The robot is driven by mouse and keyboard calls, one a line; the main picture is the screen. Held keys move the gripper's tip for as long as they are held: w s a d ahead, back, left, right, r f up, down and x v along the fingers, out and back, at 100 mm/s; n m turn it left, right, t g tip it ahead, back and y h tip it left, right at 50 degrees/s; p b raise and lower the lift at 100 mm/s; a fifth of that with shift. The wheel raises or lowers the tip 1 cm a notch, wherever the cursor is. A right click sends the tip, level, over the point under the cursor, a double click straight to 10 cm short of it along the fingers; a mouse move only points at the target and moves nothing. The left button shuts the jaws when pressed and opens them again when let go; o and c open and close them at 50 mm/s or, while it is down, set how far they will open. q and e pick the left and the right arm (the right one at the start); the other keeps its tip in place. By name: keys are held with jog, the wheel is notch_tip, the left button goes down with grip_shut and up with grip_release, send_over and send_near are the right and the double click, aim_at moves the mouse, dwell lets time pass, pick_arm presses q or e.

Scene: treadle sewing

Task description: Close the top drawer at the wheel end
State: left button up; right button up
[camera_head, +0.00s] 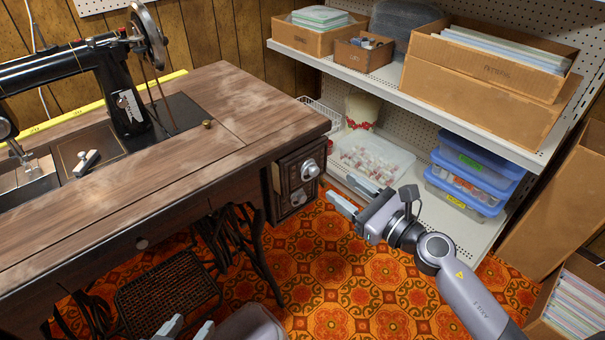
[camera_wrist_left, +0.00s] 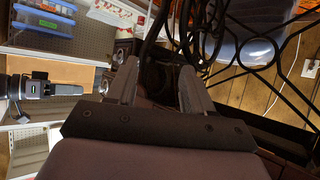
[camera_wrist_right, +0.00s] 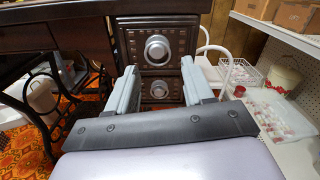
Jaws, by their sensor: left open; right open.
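The top drawer (camera_head: 294,176) at the wheel end of the sewing table (camera_head: 190,165) has a dark carved front and a round silver knob. A pale strip of its side shows, so it stands out from the cabinet. In the right wrist view the top drawer (camera_wrist_right: 130,52) looks larger and nearer than the lower drawer (camera_wrist_right: 145,95). My right gripper (camera_head: 352,195) is open and empty, in front of the drawers and apart from them. My left gripper (camera_head: 187,328) is open and empty, low in front of the table, near the treadle ironwork.
A metal shelf unit (camera_head: 400,85) with boxes stands right of the drawers. Blue-lidded bins (camera_head: 470,170) and a clear tray (camera_head: 372,160) sit on its lower shelf. The sewing machine (camera_head: 70,65) is on the tabletop. Patterned floor is open before the drawers.

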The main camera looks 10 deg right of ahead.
aim_at(316, 174)
jog(key=x, duration=0.6)
jog(key=shift+a+f, duration=0.3)
jog(key=shift+f, duration=0.05)
pick_arm(q)
jog(key=shift+w+r+b, duration=0.35)
jog(key=shift+r, duration=0.05)
pick_arm(e)
jog(key=shift+w+a, duration=0.4)
jog(key=shift+w, duration=0.2)
grip_shut()
jog(key=b+x, duration=0.1)
jog(key=x, duration=0.2)
jog(key=shift+w+f, duration=0.1)
jog(key=shift+w+a, duration=0.2)
jog(key=shift+w, duration=0.05)
pick_arm(q)
jog(key=shift+d+h, duration=0.3)
jog(key=shift+d, duration=0.2)
pick_arm(e)
jog(key=shift+w+r, duration=0.1)
jog(key=shift+r, duration=0.1)
